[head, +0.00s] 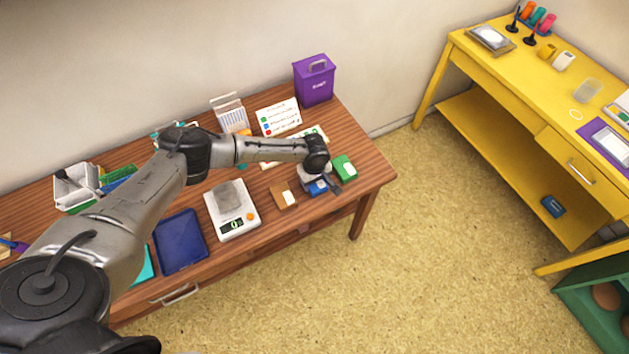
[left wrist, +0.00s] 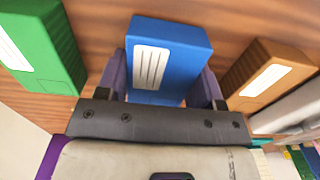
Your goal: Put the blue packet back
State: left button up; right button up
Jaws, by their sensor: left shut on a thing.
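The blue packet (head: 317,187) with a white label is at the front right of the wooden table. In the left wrist view the blue packet (left wrist: 180,50) sits between the two fingers of my left gripper (left wrist: 165,78), which is shut on it. In the head view my left gripper (head: 322,182) reaches down there, its wrist partly hiding the spot. I cannot tell whether the packet touches the table. A green packet (head: 345,168) is to its right and a brown packet (head: 284,196) to its left. My right gripper is not in view.
The wooden table (head: 372,178) also holds a white scale (head: 237,223) with a grey block, a dark blue tray (head: 180,241), a purple bin (head: 315,82) and cards. A yellow desk (head: 510,70) stands right, with a blue item (head: 553,206) on its shelf. Open floor lies between.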

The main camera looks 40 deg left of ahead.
pick_arm(q)
jog(key=shift+f, duration=0.25)
jog(key=o, duration=1)
notch_tip(320, 180, up, 12)
jog(key=p, duration=0.3)
jog(key=s+d+f+m+t+h, duration=0.2)
jog(key=s+d+f+m+h, duration=0.15)
jog(key=s+d+m, duration=1.2)
jog(key=s+a+r+y, duration=0.1)
jog(key=s, duration=0.4)
jog(key=s+a+r+t+y, duration=0.1)
jog(key=s+a, duration=0.1)
jog(key=s, duration=0.3)
jog(key=s+a+r+y, duration=0.1)
jog(key=s, duration=0.4)
jog(key=shift+s+a+r+t, duration=0.2)
jog(key=shift+s+r+t, duration=0.1)
jog(key=shift+r, duration=0.1)
